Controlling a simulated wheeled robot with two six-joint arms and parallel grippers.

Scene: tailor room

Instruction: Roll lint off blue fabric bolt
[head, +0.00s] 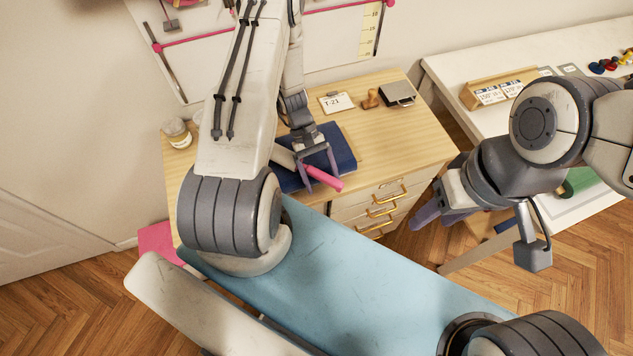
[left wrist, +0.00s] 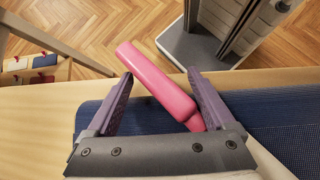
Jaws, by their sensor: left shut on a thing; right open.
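The blue fabric bolt (head: 341,146) lies on the wooden cabinet top in the head view, and its dark blue cloth (left wrist: 291,138) fills the lower part of the left wrist view. My left gripper (head: 318,172) is over the bolt, shut on the pink handle (head: 323,180) of a lint roller. The handle (left wrist: 158,85) slants between the fingers in the left wrist view. The roller's pale head (head: 283,157) points left over the bolt; whether it touches the cloth I cannot tell. My right gripper (head: 432,215) is open and empty, right of the cabinet.
The wooden cabinet (head: 405,135) has gold-handled drawers. A T-21 card (head: 335,103), a wooden stamp (head: 371,98) and a dark box (head: 398,94) stand behind the bolt. A jar (head: 177,133) is at the back left. A white table (head: 455,65) stands to the right.

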